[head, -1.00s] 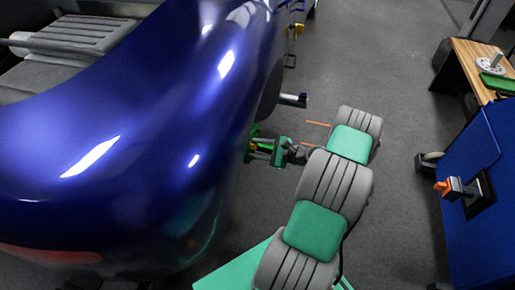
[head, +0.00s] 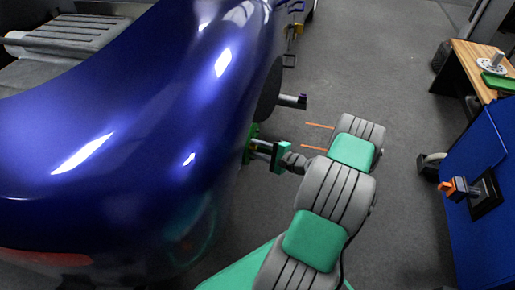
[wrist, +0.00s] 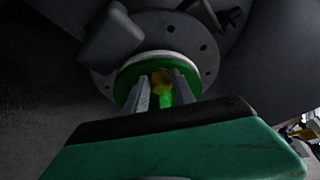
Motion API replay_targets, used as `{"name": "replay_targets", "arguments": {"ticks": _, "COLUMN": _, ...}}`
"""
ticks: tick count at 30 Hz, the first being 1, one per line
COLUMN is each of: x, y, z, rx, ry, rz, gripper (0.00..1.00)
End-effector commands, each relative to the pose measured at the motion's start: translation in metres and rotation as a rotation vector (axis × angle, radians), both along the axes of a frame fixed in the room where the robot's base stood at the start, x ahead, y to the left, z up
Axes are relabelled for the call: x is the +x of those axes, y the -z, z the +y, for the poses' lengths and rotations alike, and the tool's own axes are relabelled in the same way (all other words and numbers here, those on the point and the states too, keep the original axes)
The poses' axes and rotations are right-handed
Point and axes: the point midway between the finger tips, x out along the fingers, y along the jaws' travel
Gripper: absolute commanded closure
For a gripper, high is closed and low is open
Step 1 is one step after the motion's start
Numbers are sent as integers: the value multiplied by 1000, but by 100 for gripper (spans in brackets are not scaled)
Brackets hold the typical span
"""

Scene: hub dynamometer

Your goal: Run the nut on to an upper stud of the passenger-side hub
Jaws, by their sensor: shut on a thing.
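My gripper (head: 257,147) reaches left to the side of the blue car, at the green-edged hub partly hidden by the bodywork. In the wrist view, my gripper (wrist: 161,84) has its two grey fingers pointing at the hub. A small yellowish piece, apparently the nut (wrist: 160,80), sits between the fingertips, and they are shut on it. The hub (wrist: 207,62) shows as a grey flange with several holes behind a white and green ring. The fingertips overlap the ring in this view. The stud and any contact with the nut are hidden or too dark to tell.
The blue car body (head: 120,130) fills the left side, close to my gripper. A dark bar end (head: 293,101) sticks out beyond the hub. A blue cabinet (head: 480,180) and a wooden bench (head: 478,65) stand at the right. Grey floor lies between.

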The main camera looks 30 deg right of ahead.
Motion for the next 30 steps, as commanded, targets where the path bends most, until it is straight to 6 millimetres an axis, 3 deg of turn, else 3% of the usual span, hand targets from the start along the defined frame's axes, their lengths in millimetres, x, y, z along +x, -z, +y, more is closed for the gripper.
{"name": "replay_targets", "arguments": {"ticks": 8, "x": 1, "y": -6, "z": -1, "rx": 47, "ry": -1, "rz": 42, "gripper": 100}}
{"name": "replay_targets", "arguments": {"ticks": 21, "x": -1, "y": 5, "z": 3, "rx": 644, "ry": -2, "rz": 581, "gripper": 100}}
{"name": "replay_targets", "arguments": {"ticks": 27, "x": -2, "y": 7, "z": 7, "rx": 792, "ry": -2, "rz": 712, "gripper": 100}}
{"name": "replay_targets", "arguments": {"ticks": 28, "x": -2, "y": 7, "z": 7, "rx": 795, "ry": -3, "rz": 714, "gripper": 71}}
{"name": "replay_targets", "arguments": {"ticks": 30, "x": -2, "y": 6, "z": 8, "rx": 794, "ry": -6, "rz": 712, "gripper": 66}}
